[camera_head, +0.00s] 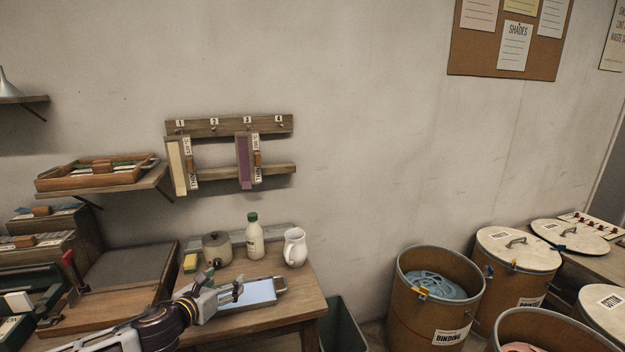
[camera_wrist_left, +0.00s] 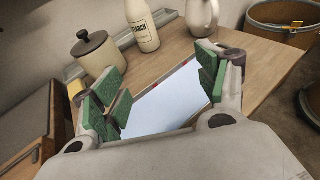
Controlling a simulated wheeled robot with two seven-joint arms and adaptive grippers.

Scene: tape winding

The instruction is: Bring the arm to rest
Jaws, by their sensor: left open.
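My left arm (camera_head: 165,326) comes in low from the left in the head view. Its gripper (camera_head: 236,290) is over the front of the wooden table, beside a tray with a pale blue surface (camera_head: 260,291). In the left wrist view the green-padded fingers (camera_wrist_left: 165,90) stand wide apart with nothing between them. The pale blue surface (camera_wrist_left: 165,105) shows beyond and below the fingers. Whether the fingers touch the tray cannot be told. My right gripper is in neither view.
A lidded pot (camera_head: 217,248), a starch bottle (camera_head: 254,236) and a white jug (camera_head: 295,247) stand at the table's back. A yellow block (camera_head: 190,263) is beside the pot. A dark green bin (camera_head: 343,325) and a binding drum (camera_head: 440,290) stand to the right.

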